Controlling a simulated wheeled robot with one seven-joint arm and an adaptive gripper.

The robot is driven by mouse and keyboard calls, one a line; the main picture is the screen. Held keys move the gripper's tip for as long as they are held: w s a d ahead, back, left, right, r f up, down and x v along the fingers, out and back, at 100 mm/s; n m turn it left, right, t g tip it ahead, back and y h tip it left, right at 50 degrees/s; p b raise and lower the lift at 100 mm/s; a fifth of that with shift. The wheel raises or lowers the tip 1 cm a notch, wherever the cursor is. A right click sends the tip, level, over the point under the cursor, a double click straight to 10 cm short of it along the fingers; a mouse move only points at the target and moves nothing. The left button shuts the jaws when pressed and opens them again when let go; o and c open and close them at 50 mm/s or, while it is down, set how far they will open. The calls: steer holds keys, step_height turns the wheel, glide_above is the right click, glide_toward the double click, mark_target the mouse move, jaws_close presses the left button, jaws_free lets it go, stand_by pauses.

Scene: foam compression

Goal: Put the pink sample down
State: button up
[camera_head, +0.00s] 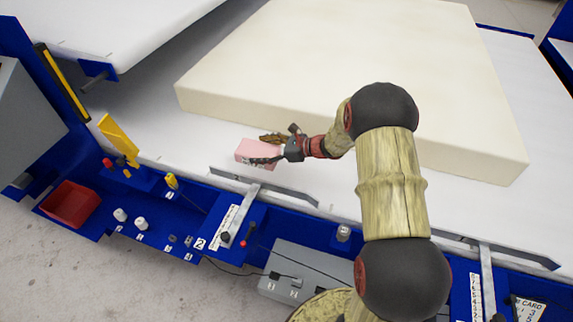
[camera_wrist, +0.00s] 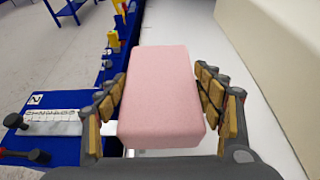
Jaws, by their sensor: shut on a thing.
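The pink sample (camera_head: 255,150) is a small pink foam block, near the front edge of the white table (camera_head: 205,130) in the head view. My gripper (camera_head: 268,150) is shut on it, coming from the right. In the wrist view the pink sample (camera_wrist: 163,95) lies between the two fingers of my gripper (camera_wrist: 160,100), one on each long side. The block's far end points away from the palm. I cannot tell whether its underside touches the table or hangs just above it.
A large cream foam slab (camera_head: 330,70) lies on the table behind my gripper. A blue front panel (camera_head: 190,210) with knobs, a yellow handle (camera_head: 118,138) and a red bin (camera_head: 70,205) runs along the near side. White tabletop is free left of the sample.

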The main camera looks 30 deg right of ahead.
steer(key=d+f, duration=0.3)
steer(key=d+f+b, duration=0.1)
steer(key=d+f, duration=0.2)
steer(key=shift+s+d+b, duration=0.1)
steer(key=shift+d+b, duration=0.2)
steer(key=shift+d+f, duration=0.5)
steer(key=shift+f, duration=0.05)
steer(key=shift+d+f+b, duration=0.15)
steer(key=shift+f+b, duration=0.6)
steer(key=shift+f, duration=0.85)
steer(key=shift+f, duration=0.2)
steer(key=o, duration=0.9)
steer(key=shift+c, duration=0.2)
steer(key=shift+r, duration=0.1)
